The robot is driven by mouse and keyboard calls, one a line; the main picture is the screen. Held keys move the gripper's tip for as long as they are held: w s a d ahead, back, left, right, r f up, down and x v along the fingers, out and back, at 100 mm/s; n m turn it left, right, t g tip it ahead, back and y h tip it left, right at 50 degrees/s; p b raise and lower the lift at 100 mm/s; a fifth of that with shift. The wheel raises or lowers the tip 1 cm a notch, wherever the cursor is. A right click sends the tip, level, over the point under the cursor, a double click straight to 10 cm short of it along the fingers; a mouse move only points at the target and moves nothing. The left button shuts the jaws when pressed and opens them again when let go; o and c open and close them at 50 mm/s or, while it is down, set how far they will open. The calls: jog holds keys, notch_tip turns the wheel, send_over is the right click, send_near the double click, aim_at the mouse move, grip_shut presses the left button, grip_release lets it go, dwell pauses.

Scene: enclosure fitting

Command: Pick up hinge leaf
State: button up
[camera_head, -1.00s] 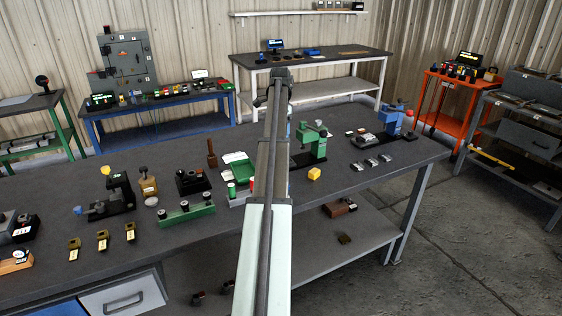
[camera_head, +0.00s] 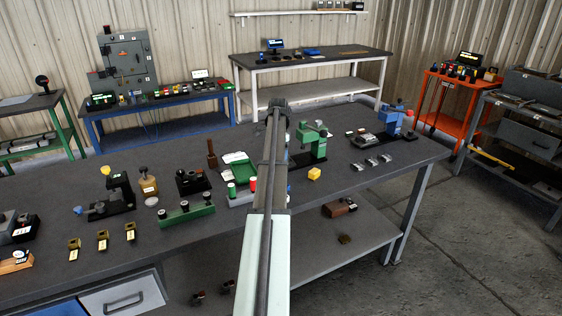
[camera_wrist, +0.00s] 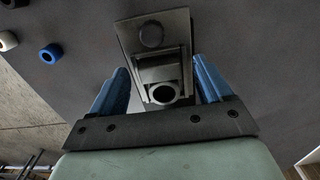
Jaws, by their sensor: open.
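In the wrist view, a grey metal piece (camera_wrist: 151,50) with a round dark disc and an open ring at its near end lies between and a little beyond my blue fingers. It may be the hinge leaf, but I cannot tell for sure. My gripper (camera_wrist: 160,85) is open, with a finger on each side of the piece and visible gaps. In the head view my arm covers the middle of the bench and hides the gripper's fingertips. Three small silver pieces (camera_head: 371,162) lie on the right of the bench.
A blue clamp fixture (camera_head: 392,124) and a green press (camera_head: 312,140) stand on the bench (camera_head: 60,190).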

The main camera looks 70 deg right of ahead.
jog(key=shift+f, duration=0.1)
jog(key=shift+c, duration=0.2)
jog(key=c, duration=1.3)
jog(key=shift+o, duration=0.2)
